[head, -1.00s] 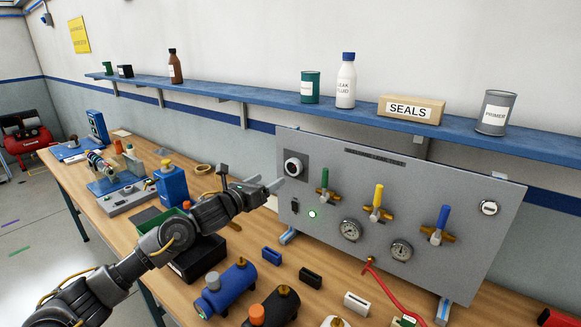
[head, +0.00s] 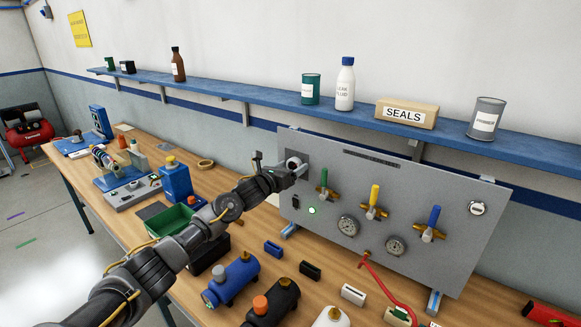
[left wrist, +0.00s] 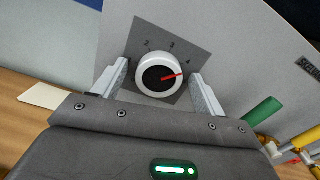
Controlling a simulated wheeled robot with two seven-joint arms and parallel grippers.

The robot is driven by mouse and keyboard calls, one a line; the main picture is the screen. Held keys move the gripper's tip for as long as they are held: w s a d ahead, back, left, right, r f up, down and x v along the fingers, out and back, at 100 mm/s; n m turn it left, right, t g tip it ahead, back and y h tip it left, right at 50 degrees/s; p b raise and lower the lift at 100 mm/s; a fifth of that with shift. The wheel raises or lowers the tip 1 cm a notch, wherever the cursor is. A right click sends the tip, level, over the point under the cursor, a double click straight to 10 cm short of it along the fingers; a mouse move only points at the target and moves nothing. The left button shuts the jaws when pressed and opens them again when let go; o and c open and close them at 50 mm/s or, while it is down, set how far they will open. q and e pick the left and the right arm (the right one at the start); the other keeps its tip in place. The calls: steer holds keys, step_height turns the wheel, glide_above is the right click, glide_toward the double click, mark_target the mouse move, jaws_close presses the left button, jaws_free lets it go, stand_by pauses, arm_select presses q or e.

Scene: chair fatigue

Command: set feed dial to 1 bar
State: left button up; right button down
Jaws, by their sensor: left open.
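The feed dial (head: 293,163) is a round white knob with a black face on a dark square plate at the upper left of the grey panel (head: 455,211). In the left wrist view the dial (left wrist: 158,75) shows a red pointer directed right, just below the printed 4; the numbers 2, 3 and 4 are readable. My left gripper (head: 296,170) is at the dial. In the left wrist view its open fingers (left wrist: 160,85) stand on either side of the knob, with small gaps visible. My right gripper is not in view.
Green (head: 322,184), yellow (head: 374,201) and blue (head: 432,222) valve handles sit right of the dial, above two gauges. A shelf runs above the panel.

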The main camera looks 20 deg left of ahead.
arm_select(q)
steer(key=shift+s+a, duration=0.1)
steer(key=shift+r, duration=0.1)
steer(key=shift+c, duration=1.2)
steer(key=c, duration=0.7)
steer(key=shift+c, duration=0.2)
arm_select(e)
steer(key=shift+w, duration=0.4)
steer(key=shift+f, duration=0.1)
